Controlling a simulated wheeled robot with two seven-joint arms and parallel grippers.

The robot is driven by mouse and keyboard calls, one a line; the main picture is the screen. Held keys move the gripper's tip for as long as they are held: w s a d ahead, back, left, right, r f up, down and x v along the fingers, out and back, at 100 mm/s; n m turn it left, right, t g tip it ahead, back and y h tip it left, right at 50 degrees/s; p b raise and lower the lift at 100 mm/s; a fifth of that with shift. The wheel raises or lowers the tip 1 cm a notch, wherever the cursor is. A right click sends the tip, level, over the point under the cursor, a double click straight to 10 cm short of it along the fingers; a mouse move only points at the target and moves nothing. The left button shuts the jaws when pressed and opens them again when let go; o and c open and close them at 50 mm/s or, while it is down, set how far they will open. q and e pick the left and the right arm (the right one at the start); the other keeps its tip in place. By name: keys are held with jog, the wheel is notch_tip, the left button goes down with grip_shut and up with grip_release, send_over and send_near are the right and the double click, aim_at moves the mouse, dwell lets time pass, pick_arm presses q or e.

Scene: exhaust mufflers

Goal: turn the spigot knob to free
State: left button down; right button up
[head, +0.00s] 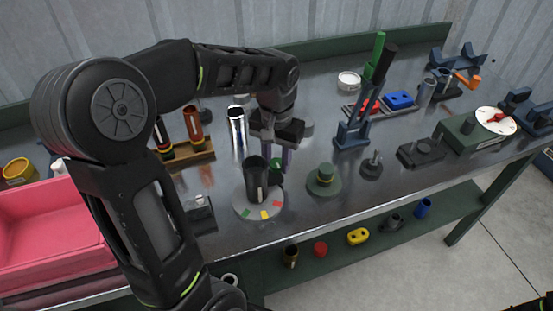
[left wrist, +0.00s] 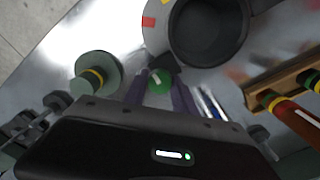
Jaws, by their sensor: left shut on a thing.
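The spigot knob is a small green knob (left wrist: 159,82) with a white mark, beside a dark cylinder (head: 256,180). The cylinder stands upright on a round grey plate (head: 239,206) with green, yellow and red patches on its rim. In the left wrist view, the cylinder (left wrist: 205,32) shows its open dark mouth. My left gripper (head: 279,163) points down behind the cylinder, its fingers shut on the green knob. The knob shows between the fingertips in the left wrist view; in the head view it is partly hidden.
A green flanged piece (head: 324,181) stands right of the plate. A wooden rack (head: 187,157) with dark and brown tubes and a shiny metal cylinder (head: 237,132) stand to the left and behind. A blue stand (head: 352,133) and a pink bin (head: 45,225) flank the area.

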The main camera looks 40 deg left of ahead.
aim_at(277, 163)
dwell(0.3)
pick_arm(q)
jog(key=c, duration=1)
grip_release()
notch_tip(277, 163, up, 8)
jog(key=shift+f, duration=0.1)
